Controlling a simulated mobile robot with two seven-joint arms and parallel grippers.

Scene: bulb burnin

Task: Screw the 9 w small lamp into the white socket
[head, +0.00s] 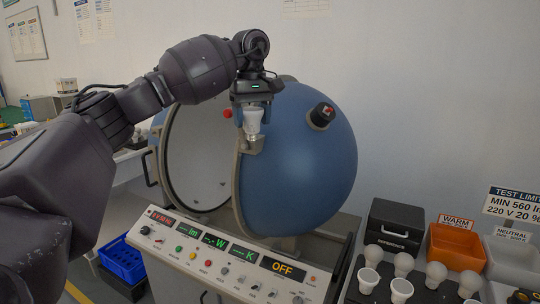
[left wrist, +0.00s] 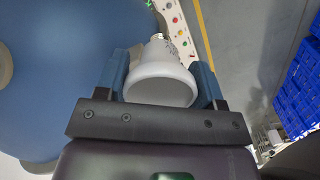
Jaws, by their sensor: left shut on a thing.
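A white lamp (head: 252,122) is held upright with its dome up and its narrow base pointing down. My left gripper (head: 253,106) points down and is shut on this lamp. In the left wrist view the lamp (left wrist: 160,78) sits between the two blue fingers of my gripper (left wrist: 160,88), its threaded base facing away. Below it is a grey bracket (head: 250,146) on the rim of the blue sphere. I cannot tell whether the base touches a socket there; no white socket is clearly visible. My right gripper is out of view.
The open blue sphere (head: 300,165) stands behind a control panel (head: 225,262) whose display reads OFF. At the right are a black REFERENCE box (head: 394,222), an orange WARM bin (head: 455,248) and a grey NEUTRAL bin (head: 512,262). Several white lamps (head: 436,275) stand before them.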

